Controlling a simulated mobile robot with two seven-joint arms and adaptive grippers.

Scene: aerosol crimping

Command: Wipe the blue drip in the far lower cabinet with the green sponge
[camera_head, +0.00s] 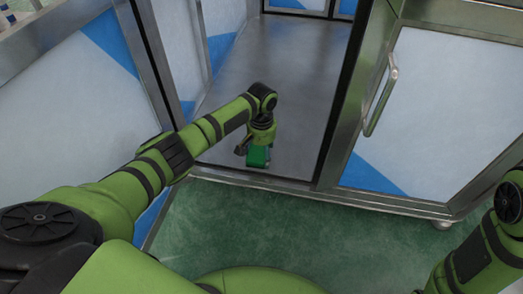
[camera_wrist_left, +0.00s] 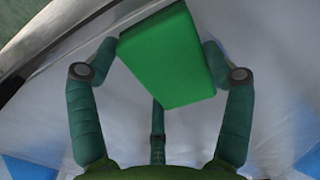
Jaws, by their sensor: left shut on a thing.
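The green sponge (camera_head: 259,157) is held between the fingers of my left gripper (camera_head: 254,152), low over the front part of the open cabinet's grey metal floor (camera_head: 300,65). I cannot tell whether the sponge touches the floor. In the left wrist view the sponge (camera_wrist_left: 168,55) shows as a bright green block, with the fingers of my left gripper (camera_wrist_left: 160,60) closed on its two sides. I cannot make out a blue drip; the blue patches in view look like panel markings. My right arm shows at the right edge, its gripper out of view.
A cabinet door (camera_head: 445,105) with a metal handle (camera_head: 381,98) stands shut on the right. A blue-and-white panel (camera_head: 75,110) borders the opening on the left. A metal sill and posts frame the opening. The green floor (camera_head: 290,225) in front is clear.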

